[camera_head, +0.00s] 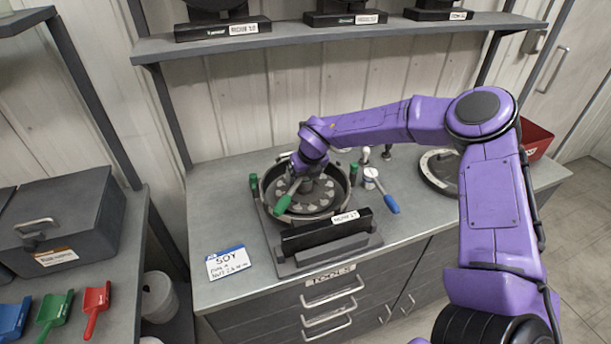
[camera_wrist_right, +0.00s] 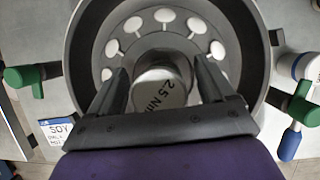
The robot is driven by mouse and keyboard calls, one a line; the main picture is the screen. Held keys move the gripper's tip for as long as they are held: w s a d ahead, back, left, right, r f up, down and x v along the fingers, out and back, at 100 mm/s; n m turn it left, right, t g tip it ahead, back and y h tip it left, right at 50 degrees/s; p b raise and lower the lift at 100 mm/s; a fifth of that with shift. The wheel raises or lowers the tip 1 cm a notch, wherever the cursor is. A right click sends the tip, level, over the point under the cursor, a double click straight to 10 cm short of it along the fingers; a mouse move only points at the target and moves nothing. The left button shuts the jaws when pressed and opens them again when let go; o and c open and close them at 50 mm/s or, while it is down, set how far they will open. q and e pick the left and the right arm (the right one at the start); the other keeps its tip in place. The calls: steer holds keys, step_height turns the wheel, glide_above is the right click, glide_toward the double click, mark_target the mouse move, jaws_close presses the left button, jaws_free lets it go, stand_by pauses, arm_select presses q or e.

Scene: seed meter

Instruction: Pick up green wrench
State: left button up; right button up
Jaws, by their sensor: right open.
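The green wrench shows in the head view as a green handle (camera_head: 285,200) sloping over the front left of the round seed meter (camera_head: 312,214). Its head is mostly hidden by my right gripper (camera_head: 298,178). The handle is hidden there by the gripper. My left gripper is not in view.
Green knobs (camera_head: 354,173) stand at the meter's sides. A blue-handled wrench (camera_head: 391,203) with a white head is right of it. A labelled black block (camera_head: 325,232) is in front, a SOY card (camera_head: 228,262) front left. A shelf (camera_head: 340,42) runs above; a red bin (camera_head: 535,140) stands right.

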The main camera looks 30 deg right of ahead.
steer(key=shift+r, duration=0.1)
jaws_close()
steer(key=shift+r, duration=0.1)
steer(key=shift+w+r, duration=0.1)
steer(key=shift+r, duration=0.15)
step_height(320, 180, up, 27)
steer(key=b, duration=0.4)
steer(key=shift+b, duration=0.35)
